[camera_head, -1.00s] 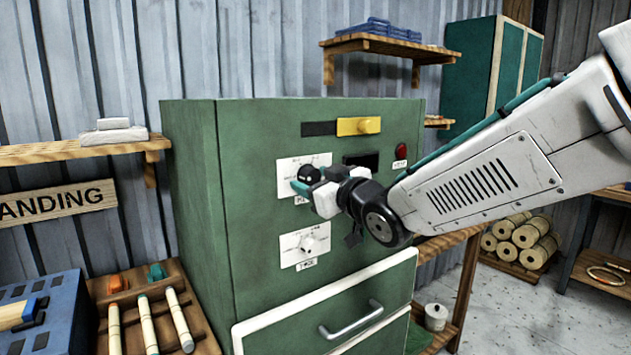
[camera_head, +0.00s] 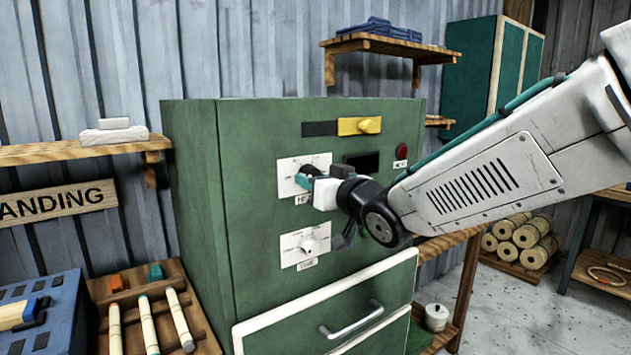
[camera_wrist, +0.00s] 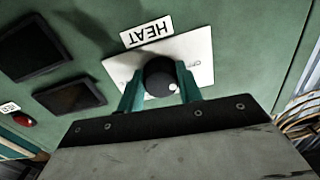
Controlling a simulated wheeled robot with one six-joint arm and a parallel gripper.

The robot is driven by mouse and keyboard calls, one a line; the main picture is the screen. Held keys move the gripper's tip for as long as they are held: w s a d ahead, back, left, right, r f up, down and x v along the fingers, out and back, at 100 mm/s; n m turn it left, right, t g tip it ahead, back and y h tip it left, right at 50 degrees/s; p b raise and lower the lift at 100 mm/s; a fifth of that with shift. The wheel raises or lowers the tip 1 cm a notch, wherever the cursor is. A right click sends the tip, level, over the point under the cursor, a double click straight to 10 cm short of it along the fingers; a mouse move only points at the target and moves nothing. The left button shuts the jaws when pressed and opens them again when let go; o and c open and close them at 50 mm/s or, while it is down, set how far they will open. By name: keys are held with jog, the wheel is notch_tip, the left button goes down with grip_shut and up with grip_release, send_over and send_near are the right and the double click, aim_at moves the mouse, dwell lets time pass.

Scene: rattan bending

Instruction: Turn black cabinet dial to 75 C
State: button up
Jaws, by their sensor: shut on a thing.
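The black dial (camera_wrist: 160,78) sits on a white plate on the green cabinet (camera_head: 270,130), beside a HEAT label (camera_wrist: 146,32). In the wrist view, my gripper (camera_wrist: 158,85) has its teal fingers on both sides of the dial, shut on it. A white dot shows on the dial's face. In the head view my gripper (camera_head: 307,178) covers most of the dial, and only its dark upper edge shows. The plate's markings are too small to read, apart from OFF in the wrist view.
Below is a second plate with a white dial (camera_head: 308,246). A dark display (camera_head: 362,161), a red button (camera_head: 402,151) and a yellow slider (camera_head: 360,126) are also on the cabinet front. A drawer with a metal handle (camera_head: 352,320) is below. Wooden shelves flank the cabinet.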

jog(key=m, duration=1.9)
jog(key=shift+s+a+r+m, duration=0.2)
jog(key=shift+m, duration=0.2)
jog(key=o, duration=1)
jog(key=shift+r, duration=0.1)
jog(key=v, duration=0.7)
jog(key=shift+s+d, duration=0.2)
jog(key=shift+s, duration=0.15)
